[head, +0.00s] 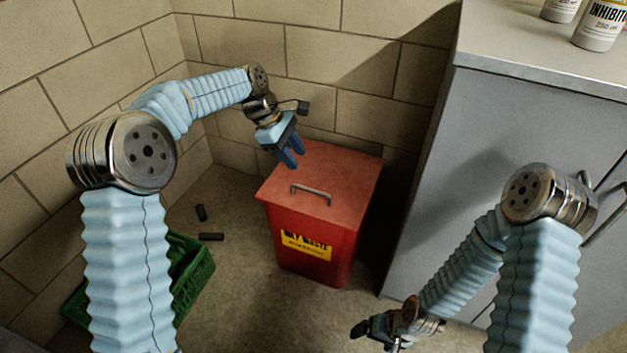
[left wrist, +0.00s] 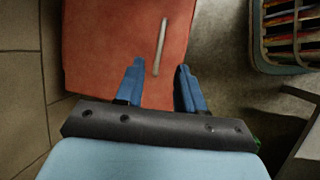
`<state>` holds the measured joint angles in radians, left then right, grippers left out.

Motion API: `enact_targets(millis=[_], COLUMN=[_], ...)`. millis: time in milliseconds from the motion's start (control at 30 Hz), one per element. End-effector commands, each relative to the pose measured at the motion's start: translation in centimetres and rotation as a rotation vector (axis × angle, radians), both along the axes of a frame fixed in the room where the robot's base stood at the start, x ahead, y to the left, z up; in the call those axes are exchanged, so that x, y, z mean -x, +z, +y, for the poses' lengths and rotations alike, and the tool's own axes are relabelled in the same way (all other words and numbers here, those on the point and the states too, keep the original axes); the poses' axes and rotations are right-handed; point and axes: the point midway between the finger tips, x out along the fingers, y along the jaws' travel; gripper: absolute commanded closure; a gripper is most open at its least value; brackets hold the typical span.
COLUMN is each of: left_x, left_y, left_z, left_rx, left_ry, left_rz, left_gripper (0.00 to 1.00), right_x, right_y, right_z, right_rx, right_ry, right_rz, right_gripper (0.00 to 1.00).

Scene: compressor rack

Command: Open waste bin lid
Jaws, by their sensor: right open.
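The red waste bin (head: 316,243) stands on the floor against the tiled wall, with a yellow label on its front. Its red lid (head: 340,170) is shut and has a grey metal handle (head: 311,192) near the front edge. My left gripper (head: 291,160) is over the lid's back left part, its blue fingers pointing down. In the left wrist view the lid (left wrist: 105,45) lies below the open, empty fingers (left wrist: 158,80), and the handle (left wrist: 161,46) is just ahead of them. My right gripper (head: 375,330) is low at the bottom, away from the bin, open.
A grey cabinet (head: 500,130) stands right of the bin, with white bottles (head: 600,27) on top. A green crate (head: 190,270) is on the floor at left, with two small dark pieces (head: 211,237) nearby. Floor in front of the bin is clear.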

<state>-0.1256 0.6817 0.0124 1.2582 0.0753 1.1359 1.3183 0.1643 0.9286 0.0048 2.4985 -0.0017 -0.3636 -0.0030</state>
Motion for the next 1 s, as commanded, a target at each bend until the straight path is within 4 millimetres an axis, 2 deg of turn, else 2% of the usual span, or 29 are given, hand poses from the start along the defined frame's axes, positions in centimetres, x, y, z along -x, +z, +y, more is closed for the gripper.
enact_targets(millis=[300,500,700,1000], left_x=[-0.3,-0.5,-0.6,-0.6], left_y=[-6.8,-10.1,-11.5,-11.7], left_z=[-3.0,-4.5,-5.2,-5.3], left_rx=[-0.001,-0.001,-0.001,-0.001], left_ry=[-0.003,-0.004,-0.003,-0.003], left_rz=[0.005,0.003,0.000,0.000], left_gripper=[0.62,0.62,0.62,0.63], right_x=[-0.1,-0.1,-0.2,-0.2], right_y=[-0.9,-1.2,-1.3,-1.3], right_z=[-0.3,-0.4,-0.4,-0.4], right_rx=[0.004,0.005,0.006,0.006], right_ry=[-0.005,-0.007,-0.008,-0.008], right_rz=[-0.002,-0.002,-0.003,-0.003], right_gripper=[0.08,0.08,0.08,0.08])
